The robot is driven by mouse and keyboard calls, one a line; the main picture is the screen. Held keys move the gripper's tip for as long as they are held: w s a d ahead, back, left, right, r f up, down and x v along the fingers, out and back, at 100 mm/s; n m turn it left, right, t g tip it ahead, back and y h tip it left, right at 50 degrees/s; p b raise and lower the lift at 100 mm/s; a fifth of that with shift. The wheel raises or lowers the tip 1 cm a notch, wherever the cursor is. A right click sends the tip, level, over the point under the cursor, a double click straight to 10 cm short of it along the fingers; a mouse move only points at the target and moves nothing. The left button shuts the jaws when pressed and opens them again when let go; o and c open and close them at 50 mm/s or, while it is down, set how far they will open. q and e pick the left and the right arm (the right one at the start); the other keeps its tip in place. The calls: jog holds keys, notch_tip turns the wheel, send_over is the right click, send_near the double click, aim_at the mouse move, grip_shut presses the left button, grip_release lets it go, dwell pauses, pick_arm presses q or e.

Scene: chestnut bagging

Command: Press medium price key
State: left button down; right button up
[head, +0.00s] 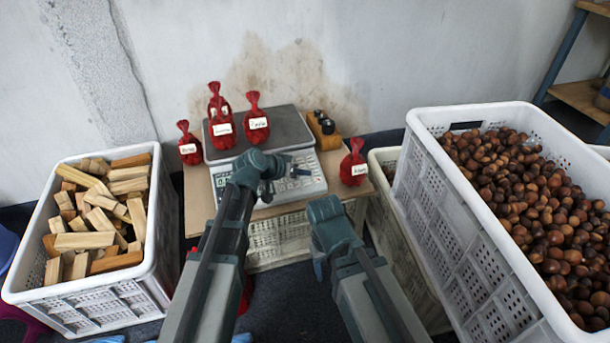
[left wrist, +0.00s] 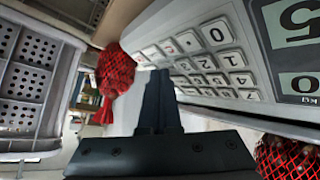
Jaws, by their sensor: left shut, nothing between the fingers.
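The scale (head: 275,130) stands on a board with its keypad (head: 308,180) facing me. In the left wrist view, the light number keys (left wrist: 205,60) and part of the display (left wrist: 295,45) show large and tilted. My left gripper (head: 296,171) is over the keypad, and in the wrist view its dark fingers (left wrist: 158,75) are shut together with nothing between them. The tips are close to the keys' edge; I cannot tell whether they touch. I cannot make out which key is the medium price key. My right arm is at the lower middle, its fingers not visible.
Red net bags stand on and beside the scale, one on the pan (head: 222,125) and one right of it (head: 353,165). A crate of wood blocks (head: 150,270) is left, a crate of chestnuts (head: 435,175) right. A small black-and-yellow object (head: 324,130) sits behind.

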pick_arm(q)
jog(key=shift+r, duration=0.1)
jog(key=shift+s+d+r+p, duration=0.1)
jog(key=shift+s+r+p, duration=0.15)
jog(key=shift+r+p, duration=0.4)
jog(key=r+p, duration=0.1)
jog(key=s+r+p, duration=0.1)
jog(key=r+p, duration=0.2)
jog(key=p, duration=0.1)
jog(key=shift+s+d+r, duration=0.25)
jog(key=shift+r, duration=0.15)
jog(key=shift+f, duration=0.1)
dwell(0.4)
